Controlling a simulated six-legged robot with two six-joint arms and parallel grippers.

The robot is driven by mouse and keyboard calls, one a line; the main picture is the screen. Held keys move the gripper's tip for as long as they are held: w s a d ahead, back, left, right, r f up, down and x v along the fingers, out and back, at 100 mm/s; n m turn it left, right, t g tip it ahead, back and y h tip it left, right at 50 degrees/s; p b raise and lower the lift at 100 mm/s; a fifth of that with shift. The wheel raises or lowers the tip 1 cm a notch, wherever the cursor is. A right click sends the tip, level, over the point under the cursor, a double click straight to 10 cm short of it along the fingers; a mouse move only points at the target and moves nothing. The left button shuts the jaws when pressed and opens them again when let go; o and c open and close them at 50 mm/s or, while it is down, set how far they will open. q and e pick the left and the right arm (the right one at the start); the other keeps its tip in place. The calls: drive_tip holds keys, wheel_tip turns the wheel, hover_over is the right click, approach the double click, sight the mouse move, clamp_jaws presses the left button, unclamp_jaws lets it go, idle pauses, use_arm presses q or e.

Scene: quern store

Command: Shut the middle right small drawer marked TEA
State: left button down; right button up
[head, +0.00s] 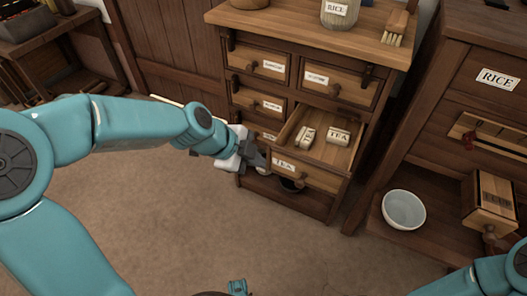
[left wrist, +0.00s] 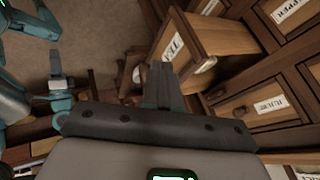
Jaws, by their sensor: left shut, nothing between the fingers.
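The TEA drawer (head: 318,180) is the middle right small drawer of the wooden chest and stands pulled out. Its front carries a white TEA label (head: 284,165), and packets marked TEA (head: 338,136) lie inside. My right gripper is not in view.
The other small drawers, such as the upper right one (head: 340,86), look shut. A white bowl (head: 404,209) is at the right. The floor (head: 200,235) in front is clear.

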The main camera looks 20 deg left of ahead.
sight(275, 155)
use_arm(q)
drive_tip(key=w+p, duration=0.1)
drive_tip(key=w, duration=0.3)
drive_tip(key=shift+d, duration=0.15)
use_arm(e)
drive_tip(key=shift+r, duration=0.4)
use_arm(q)
drive_tip(key=shift+w, duration=0.1)
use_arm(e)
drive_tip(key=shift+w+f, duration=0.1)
